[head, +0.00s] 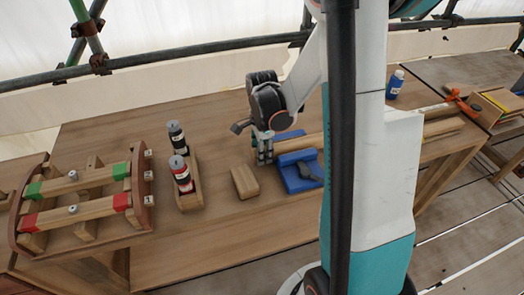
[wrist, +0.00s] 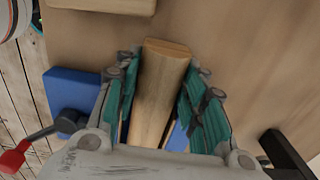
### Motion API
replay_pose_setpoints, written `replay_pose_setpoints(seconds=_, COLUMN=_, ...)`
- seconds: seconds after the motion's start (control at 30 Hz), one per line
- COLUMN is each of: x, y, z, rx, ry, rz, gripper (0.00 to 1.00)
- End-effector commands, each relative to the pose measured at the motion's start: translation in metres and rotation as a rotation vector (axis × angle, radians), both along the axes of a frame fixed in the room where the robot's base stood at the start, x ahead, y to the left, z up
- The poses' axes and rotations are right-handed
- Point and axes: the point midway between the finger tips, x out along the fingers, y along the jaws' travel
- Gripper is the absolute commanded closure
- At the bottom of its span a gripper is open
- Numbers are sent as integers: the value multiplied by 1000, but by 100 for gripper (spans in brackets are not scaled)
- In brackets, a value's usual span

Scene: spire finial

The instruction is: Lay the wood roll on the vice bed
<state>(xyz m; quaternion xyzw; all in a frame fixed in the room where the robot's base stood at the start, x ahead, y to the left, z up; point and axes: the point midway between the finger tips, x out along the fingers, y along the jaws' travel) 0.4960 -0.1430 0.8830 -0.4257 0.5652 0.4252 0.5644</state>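The wood roll (head: 308,143), a pale round-sided length of wood, lies between two blue parts of the vice (head: 290,178); my arm hides its right part in the head view. I cannot tell whether it rests on the vice bed. In the wrist view, the roll (wrist: 160,85) runs up between my two teal finger pads, with gaps on both sides. My gripper (head: 264,157) is open around its near end, low over the bench. Blue vice parts (wrist: 72,88) show on either side of the roll there.
A wooden block (head: 244,182) lies just left of the vice. A blue bottle (head: 395,84) stands back right. The bench front is clear.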

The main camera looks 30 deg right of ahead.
Motion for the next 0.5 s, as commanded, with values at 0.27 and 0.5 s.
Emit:
replay_pose_setpoints(seconds=0.27, x=0, y=0, z=0, rx=0, ry=0, rz=0, gripper=42)
replay_pose_setpoints(seconds=0.5, x=0, y=0, z=4, rx=0, ry=0, rz=0, gripper=42)
